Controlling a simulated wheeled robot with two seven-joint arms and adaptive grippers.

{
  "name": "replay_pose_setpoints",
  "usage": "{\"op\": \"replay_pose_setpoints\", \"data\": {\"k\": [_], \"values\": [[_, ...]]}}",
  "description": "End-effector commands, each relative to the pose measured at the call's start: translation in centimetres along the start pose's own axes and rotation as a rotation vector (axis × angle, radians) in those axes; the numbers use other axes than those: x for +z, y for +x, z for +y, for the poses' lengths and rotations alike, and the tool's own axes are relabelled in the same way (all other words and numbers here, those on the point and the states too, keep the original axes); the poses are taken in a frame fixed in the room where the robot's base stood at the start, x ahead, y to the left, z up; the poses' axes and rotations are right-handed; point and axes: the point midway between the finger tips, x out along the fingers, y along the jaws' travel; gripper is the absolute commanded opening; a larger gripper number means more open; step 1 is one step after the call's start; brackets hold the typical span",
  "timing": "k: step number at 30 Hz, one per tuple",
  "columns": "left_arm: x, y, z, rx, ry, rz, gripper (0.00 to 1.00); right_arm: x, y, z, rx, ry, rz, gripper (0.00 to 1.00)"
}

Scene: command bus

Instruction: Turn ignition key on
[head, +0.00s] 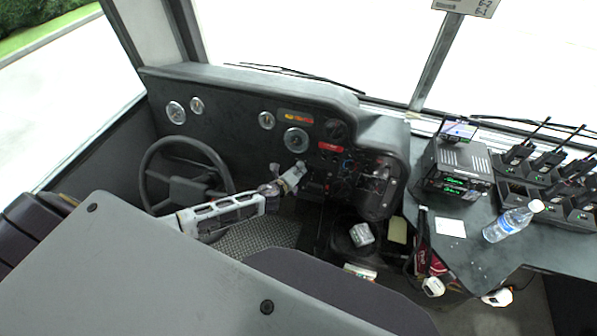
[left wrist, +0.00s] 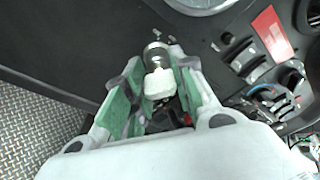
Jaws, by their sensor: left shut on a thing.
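The ignition key shows in the left wrist view as a pale, white key head (left wrist: 158,86) in front of a round silver lock (left wrist: 157,56) on the dark dash. My left gripper (left wrist: 160,72) has its green-padded fingers on both sides of the key and is shut on it. In the head view my left gripper (head: 294,174) reaches past the steering wheel to the lower dash, below the round gauge. The key is too small and covered to make out there. The key's turn angle cannot be told. My right gripper is not in view.
The steering wheel (head: 186,176) stands left of my left gripper. A panel of switches and wires (head: 350,165) is just right of it.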

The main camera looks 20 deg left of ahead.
Motion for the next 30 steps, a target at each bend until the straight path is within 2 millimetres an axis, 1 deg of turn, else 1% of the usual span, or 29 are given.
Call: {"op": "replay_pose_setpoints", "data": {"k": [1, 6, 7, 11, 12, 18, 23, 30], "values": [[-0.16, -0.04, 0.26, 0.003, 0.003, 0.002, 0.0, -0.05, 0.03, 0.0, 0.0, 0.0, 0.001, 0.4], [-0.17, -0.04, 0.25, 0.003, 0.003, 0.002, 0.0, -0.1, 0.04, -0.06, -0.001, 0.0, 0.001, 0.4], [-0.17, -0.04, 0.25, 0.003, 0.003, 0.002, 0.29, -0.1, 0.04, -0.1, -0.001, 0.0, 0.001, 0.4], [-0.13, -0.02, 0.18, 0.002, 0.002, 0.002, 0.46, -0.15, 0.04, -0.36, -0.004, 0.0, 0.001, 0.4], [-0.11, -0.01, 0.15, 0.002, 0.002, 0.001, 0.48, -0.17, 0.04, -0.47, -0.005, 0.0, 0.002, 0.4], [-0.06, 0.01, 0.06, 0.001, 0.001, 0.001, 0.48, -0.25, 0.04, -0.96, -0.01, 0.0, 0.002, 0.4], [-0.05, -0.06, 0.04, 0.0, 0.0, 0.0, 0.48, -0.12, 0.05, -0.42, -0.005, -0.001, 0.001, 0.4], [-0.05, -0.91, 0.05, 0.0, 0.001, 0.001, 0.48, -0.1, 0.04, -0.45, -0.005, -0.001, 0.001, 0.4]]}}
